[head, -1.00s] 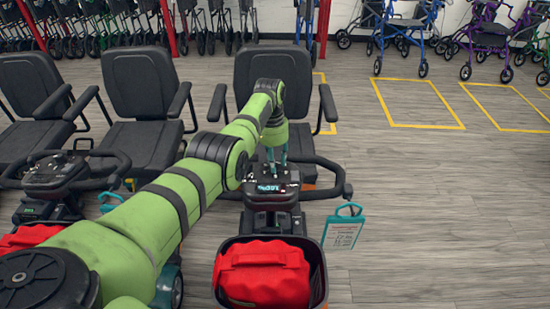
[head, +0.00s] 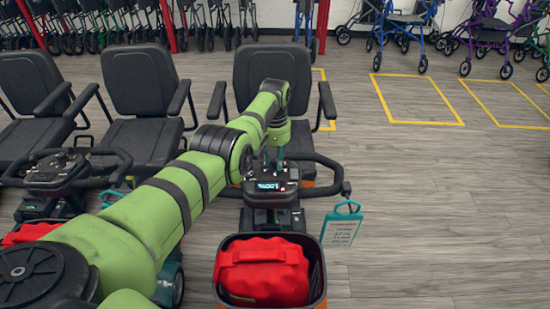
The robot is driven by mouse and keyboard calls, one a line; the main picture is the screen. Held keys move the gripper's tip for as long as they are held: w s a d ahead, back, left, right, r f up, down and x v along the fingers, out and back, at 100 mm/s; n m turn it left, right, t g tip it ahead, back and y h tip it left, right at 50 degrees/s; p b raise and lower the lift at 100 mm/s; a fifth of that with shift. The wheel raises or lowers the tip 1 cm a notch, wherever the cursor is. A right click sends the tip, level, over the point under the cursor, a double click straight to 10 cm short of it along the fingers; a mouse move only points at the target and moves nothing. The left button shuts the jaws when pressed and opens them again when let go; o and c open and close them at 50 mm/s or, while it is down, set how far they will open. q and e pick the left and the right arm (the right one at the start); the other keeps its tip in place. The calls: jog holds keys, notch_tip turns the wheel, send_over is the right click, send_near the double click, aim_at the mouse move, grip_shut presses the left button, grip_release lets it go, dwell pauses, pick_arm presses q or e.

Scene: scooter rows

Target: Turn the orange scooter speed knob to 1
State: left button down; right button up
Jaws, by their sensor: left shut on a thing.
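The orange scooter stands in the middle of the head view, with a black seat (head: 272,72), a dark control console (head: 271,194) and a small patch of orange body (head: 308,184) beside the console. The console has a lit blue-white display (head: 268,186). My left gripper (head: 272,165) reaches down from above onto the console, just behind the display, with its teal fingers closed at the speed knob. The knob itself is hidden by the fingers, so its setting cannot be read. My right gripper is not in view.
A black front basket (head: 323,272) holds a red bag (head: 262,270). A teal-framed tag (head: 342,225) hangs from the right handlebar end. Other scooters with black seats (head: 140,82) stand close on the left. Rollators (head: 400,35) line the back wall. The floor to the right is clear.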

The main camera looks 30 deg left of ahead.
pick_arm(q)
jog(key=shift+n, duration=0.5)
jog(key=c, duration=0.9)
grip_release()
jog(key=shift+w, duration=0.1)
jog(key=r, duration=1.2)
jog(key=shift+w+a, duration=0.25)
jog(key=shift+w, duration=0.1)
